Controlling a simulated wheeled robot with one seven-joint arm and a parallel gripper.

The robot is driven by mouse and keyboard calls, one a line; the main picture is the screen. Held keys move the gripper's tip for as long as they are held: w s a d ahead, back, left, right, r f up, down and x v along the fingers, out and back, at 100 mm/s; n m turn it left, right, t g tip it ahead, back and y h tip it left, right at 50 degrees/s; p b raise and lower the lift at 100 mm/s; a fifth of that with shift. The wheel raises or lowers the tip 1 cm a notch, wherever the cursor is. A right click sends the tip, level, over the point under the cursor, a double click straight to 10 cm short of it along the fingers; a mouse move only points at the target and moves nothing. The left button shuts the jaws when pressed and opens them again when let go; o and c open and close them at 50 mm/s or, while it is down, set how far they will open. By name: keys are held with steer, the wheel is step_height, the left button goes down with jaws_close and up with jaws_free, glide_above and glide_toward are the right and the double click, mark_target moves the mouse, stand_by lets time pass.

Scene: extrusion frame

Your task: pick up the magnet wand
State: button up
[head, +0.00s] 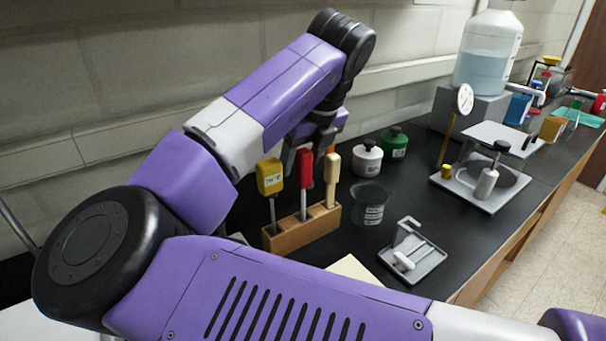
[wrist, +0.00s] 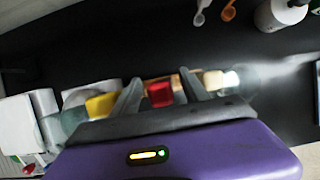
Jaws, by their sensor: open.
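A wooden rack (head: 287,236) on the black bench holds three upright tools: one with a yellow handle (head: 270,177), one with a red handle (head: 305,170) and one with a cream handle (head: 332,168). I cannot read a label that says which is the magnet wand. My gripper (wrist: 160,87) is open over the rack. In the wrist view its fingers stand on either side of the red handle (wrist: 160,95), with the yellow handle (wrist: 101,105) to the left and the cream one (wrist: 213,79) to the right. Contact with the red handle cannot be told.
A clear beaker (head: 371,205) stands right of the rack. Behind it are a white jar (head: 367,160) and a green jar (head: 394,145). A small grey tray (head: 428,262) lies in front, and a metal stand (head: 481,183) is farther right. The wall runs close behind.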

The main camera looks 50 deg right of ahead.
steer(key=shift+w+f, duration=0.15)
steer(key=shift+f, duration=0.3)
jaws_close()
steer(key=shift+r, duration=0.1)
